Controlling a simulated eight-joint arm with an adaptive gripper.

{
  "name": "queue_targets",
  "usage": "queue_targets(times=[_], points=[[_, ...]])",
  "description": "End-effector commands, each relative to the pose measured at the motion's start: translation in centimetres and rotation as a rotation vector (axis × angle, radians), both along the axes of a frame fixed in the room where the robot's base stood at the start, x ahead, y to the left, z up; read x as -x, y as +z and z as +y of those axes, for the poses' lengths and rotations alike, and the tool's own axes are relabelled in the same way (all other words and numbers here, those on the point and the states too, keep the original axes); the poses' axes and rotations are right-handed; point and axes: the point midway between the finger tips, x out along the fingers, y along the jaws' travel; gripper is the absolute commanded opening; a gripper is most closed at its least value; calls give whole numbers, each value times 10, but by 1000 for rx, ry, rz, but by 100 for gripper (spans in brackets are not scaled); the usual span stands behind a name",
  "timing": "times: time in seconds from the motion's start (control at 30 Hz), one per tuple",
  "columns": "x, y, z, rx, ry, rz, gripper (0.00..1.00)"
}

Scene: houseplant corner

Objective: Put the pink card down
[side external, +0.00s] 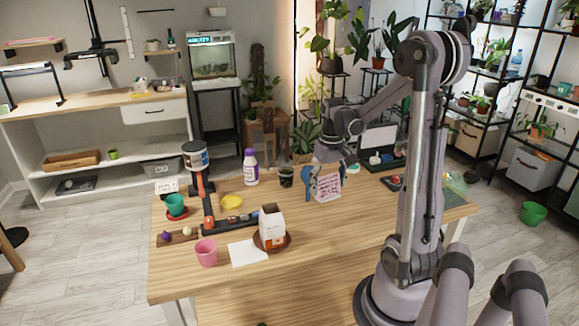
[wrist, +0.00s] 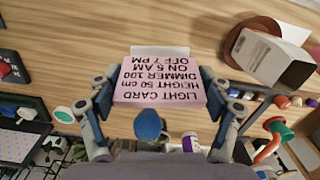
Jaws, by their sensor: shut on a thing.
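The pink card (side external: 327,187) is upright, a small block with printed lines; it shows large in the wrist view (wrist: 160,82), upside down, reading "LIGHT CARD, HEIGHT 50 cm, DIMMER 100, ON 5 AM, OFF 7 PM". My gripper (side external: 324,181) is shut on it, with one blue-grey finger at each side edge; the gripper also shows in the wrist view (wrist: 160,88). The card is over the back middle of the wooden table (side external: 330,245). Its lower edge is at or close to the tabletop; I cannot tell whether it touches.
A white carton (side external: 272,230) stands on a brown saucer (side external: 287,244) to the front left. A dark jar (side external: 286,176) and a purple-capped white bottle (side external: 250,168) stand left of the card. A pink cup (side external: 206,253) is further forward. The table's front right is clear.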

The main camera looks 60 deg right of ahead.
Motion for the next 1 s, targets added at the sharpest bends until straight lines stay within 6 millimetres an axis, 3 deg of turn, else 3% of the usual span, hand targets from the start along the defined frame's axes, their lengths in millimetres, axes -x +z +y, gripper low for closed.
queue_targets(times=[0.33, 0.67, 1.0], points=[[-2, 40, -4, 0, -2, 0, 50], [-31, 52, -51, 0, -26, 0, 50], [-73, 61, -130, -1, -68, -1, 50]])
